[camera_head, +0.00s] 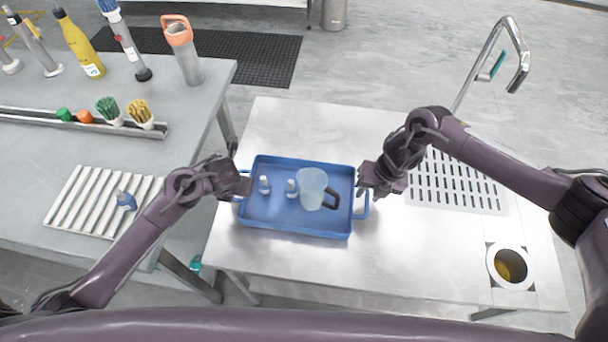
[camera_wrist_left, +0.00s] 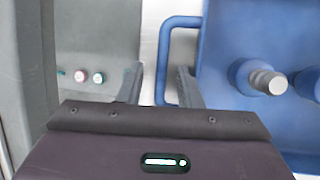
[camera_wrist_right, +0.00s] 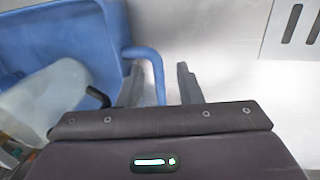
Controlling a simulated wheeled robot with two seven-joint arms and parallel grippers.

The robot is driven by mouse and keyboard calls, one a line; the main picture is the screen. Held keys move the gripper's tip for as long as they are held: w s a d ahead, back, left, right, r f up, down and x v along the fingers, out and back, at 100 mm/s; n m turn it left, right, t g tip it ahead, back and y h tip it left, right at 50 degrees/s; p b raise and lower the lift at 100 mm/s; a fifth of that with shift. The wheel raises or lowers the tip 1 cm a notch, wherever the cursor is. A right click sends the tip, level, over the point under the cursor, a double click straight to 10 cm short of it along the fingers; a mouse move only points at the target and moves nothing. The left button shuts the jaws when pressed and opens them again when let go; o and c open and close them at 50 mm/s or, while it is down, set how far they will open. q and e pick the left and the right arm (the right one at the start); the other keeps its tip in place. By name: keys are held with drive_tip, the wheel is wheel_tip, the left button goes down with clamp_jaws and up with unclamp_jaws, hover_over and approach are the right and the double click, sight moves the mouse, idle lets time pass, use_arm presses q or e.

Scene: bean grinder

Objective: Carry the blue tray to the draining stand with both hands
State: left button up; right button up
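The blue tray (camera_head: 285,222) rests on the steel table and holds a translucent jug (camera_head: 312,188) with a dark handle and two small blue bottles with pale tops (camera_head: 264,185). My left gripper (camera_head: 240,187) is at the tray's left handle; in the left wrist view its open fingers (camera_wrist_left: 160,88) stand on either side of the handle bar, with gaps. My right gripper (camera_head: 364,190) is at the right handle; its open fingers (camera_wrist_right: 160,85) also straddle that bar with gaps. A slotted draining panel (camera_head: 455,184) lies on the table's right side; a ribbed white rack (camera_head: 85,200) lies on the left bench.
A curved tap (camera_head: 515,50) stands at the table's back right. A round opening (camera_head: 510,266) is at its front right. The left bench bears several bottles, brushes (camera_head: 108,108) and a blue bottle (camera_head: 126,200). A gap separates bench and table. Bare steel surrounds the tray.

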drive_tip(key=shift+r, duration=0.15)
use_arm(q)
drive_tip(key=v, duration=1.2)
use_arm(e)
wheel_tip(320, 180, up, 12)
drive_tip(key=d, duration=0.2)
drive_tip(key=shift+d+f, duration=0.15)
drive_tip(key=shift+f, duration=0.1)
use_arm(q)
drive_tip(key=shift+s+f, duration=0.1)
use_arm(e)
drive_tip(key=shift+s, duration=0.1)
